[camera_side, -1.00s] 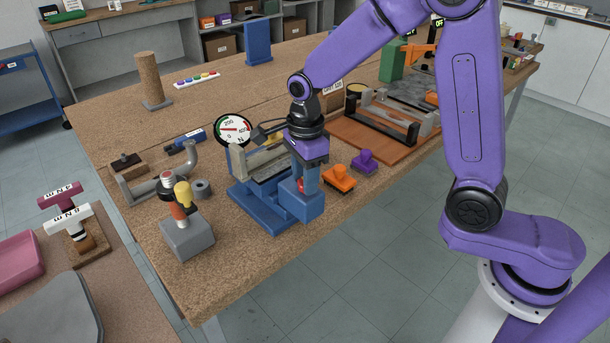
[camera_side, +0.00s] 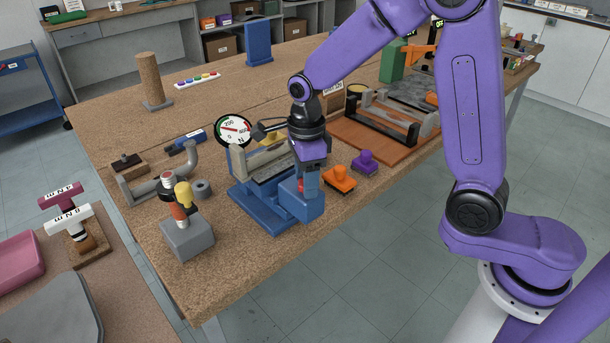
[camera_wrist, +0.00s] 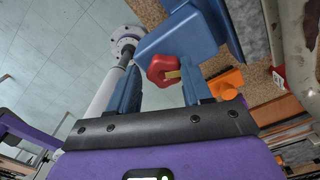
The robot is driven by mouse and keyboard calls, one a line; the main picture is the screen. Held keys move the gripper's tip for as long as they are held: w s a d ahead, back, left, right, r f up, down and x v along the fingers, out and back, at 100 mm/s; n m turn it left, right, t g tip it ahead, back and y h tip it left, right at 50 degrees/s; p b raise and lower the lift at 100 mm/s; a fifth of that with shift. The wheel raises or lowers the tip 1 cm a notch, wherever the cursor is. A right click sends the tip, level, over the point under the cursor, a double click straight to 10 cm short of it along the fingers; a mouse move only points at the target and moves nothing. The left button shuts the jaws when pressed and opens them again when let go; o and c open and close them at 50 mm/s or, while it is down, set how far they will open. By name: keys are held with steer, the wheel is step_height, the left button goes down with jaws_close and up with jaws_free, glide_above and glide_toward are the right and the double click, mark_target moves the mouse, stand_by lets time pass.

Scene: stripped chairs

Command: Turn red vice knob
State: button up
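The blue vice (camera_side: 258,205) stands near the front edge of the wooden bench in the side view, with its blue front block (camera_side: 312,210) towards my arm. The red vice knob (camera_wrist: 160,70) is lobed and has a small yellow mark on its side in the wrist view. In the side view only a bit of the red knob (camera_side: 301,185) shows beside my finger. My gripper (camera_side: 307,188) points down at the knob. In the wrist view my gripper (camera_wrist: 159,80) has its two blue fingers apart, one on each side of the knob. Firm contact is not visible.
An orange knobbed piece (camera_side: 339,179) and a purple one (camera_side: 364,161) sit close to the right of the vice. A round dial gauge (camera_side: 233,130) stands behind it. A grey block with a yellow-topped handle (camera_side: 187,235) stands to the left.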

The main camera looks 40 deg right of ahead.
steer(key=shift+o, duration=0.8)
steer(key=shift+w+r, duration=0.1)
steer(key=shift+r, duration=0.15)
step_height(320, 180, up, 17)
steer(key=shift+f, duration=0.1)
